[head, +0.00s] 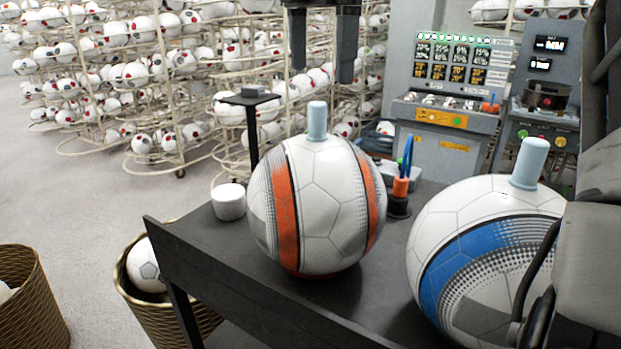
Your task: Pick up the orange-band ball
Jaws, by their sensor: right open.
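The orange-band ball (325,215) is white with orange bands and black edging. It rests on the dark table (185,240), with a pale blue cylindrical knob (317,120) standing upright on its top. My right gripper (322,70) comes in at the top edge, fingers pointing down. It is open and empty, and its fingertips appear above the knob, one to either side in the picture, not touching it. My left gripper is not in view.
A blue-band ball (485,225) with a similar knob stands at the right, partly hidden by my arm. A white cylinder (228,202) and a tool holder (399,203) flank the orange-band ball. Wicker baskets (35,305) stand at lower left. Ball racks and control panels (450,100) stand behind.

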